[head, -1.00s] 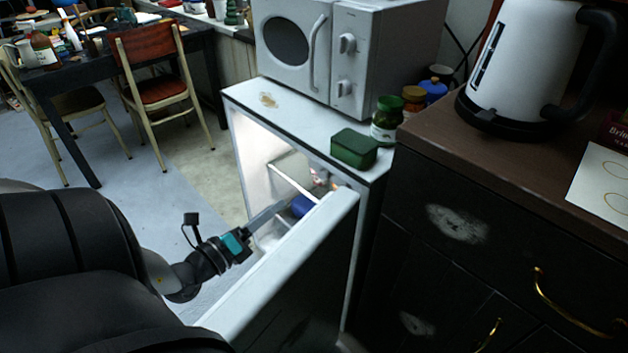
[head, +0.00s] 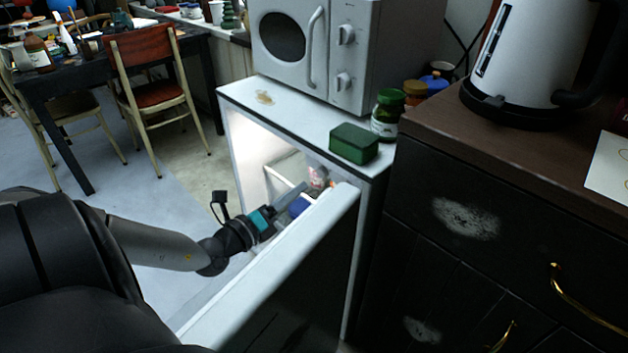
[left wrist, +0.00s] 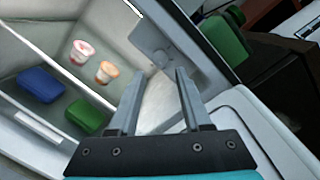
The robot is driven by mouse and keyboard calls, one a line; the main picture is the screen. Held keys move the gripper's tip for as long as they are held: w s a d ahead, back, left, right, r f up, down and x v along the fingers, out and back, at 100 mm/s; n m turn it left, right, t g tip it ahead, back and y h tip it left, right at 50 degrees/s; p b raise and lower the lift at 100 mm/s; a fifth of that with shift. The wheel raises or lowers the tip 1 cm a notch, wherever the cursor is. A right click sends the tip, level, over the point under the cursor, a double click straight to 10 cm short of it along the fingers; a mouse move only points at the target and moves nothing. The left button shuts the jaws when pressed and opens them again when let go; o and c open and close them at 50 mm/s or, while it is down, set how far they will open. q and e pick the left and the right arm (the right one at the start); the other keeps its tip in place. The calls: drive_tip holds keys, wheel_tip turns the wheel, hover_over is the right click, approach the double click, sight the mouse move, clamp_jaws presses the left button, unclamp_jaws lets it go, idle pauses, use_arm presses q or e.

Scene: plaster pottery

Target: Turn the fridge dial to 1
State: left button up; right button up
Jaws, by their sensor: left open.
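The small white fridge (head: 370,200) stands open, and its door (head: 270,275) swings out toward me. My left gripper (head: 298,190) reaches over the door edge into the lit opening. In the left wrist view the left gripper (left wrist: 159,73) is open, with nothing between its fingers. Beyond the fingertips, a small grey round part that looks like the dial (left wrist: 161,57) sits on the pale inner wall. A gap seems to remain between it and the fingers. Its number marks are too small to read. In the head view the dial cannot be made out. My right gripper is not in view.
Inside the fridge are a blue box (left wrist: 39,85), a green box (left wrist: 87,117) and two small cups (left wrist: 106,71). A green box (head: 354,144), jars and a microwave (head: 300,45) stand on top. A dark cabinet (head: 460,200) flanks the right side.

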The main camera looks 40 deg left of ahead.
sight(319, 173)
use_arm(q)
drive_tip(key=shift+w+a+b, duration=0.1)
drive_tip(key=shift+w+b, duration=1.05)
drive_tip(key=shift+w, duration=2.7)
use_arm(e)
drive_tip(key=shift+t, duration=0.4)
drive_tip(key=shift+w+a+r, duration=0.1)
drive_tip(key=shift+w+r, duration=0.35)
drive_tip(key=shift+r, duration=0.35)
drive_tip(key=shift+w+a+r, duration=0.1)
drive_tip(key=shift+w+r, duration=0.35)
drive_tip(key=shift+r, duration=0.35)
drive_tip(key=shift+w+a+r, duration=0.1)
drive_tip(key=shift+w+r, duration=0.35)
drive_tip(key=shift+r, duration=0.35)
use_arm(q)
clamp_jaws()
